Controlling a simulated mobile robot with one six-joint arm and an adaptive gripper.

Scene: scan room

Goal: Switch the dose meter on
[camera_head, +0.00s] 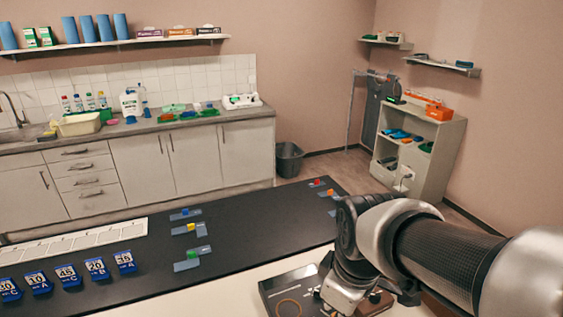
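A flat dark box (285,293) with a thin brown ring on its top lies on the pale table at the bottom centre. It may be the dose meter, but no label or switch can be made out. My gripper (345,297) is low over the right part of this box. My wrist and the gripper's body cover that part. The fingertips do not show clearly, so contact and opening cannot be told. A small brown piece (374,303) shows just right of the gripper.
A black counter top (255,230) holds blue numbered tags (69,276) and small blue-grey blocks with coloured parts (192,258). A white divided strip (75,241) lies along its far left edge. Behind are a sink counter (200,117), a bin (289,160) and a shelf unit (437,150).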

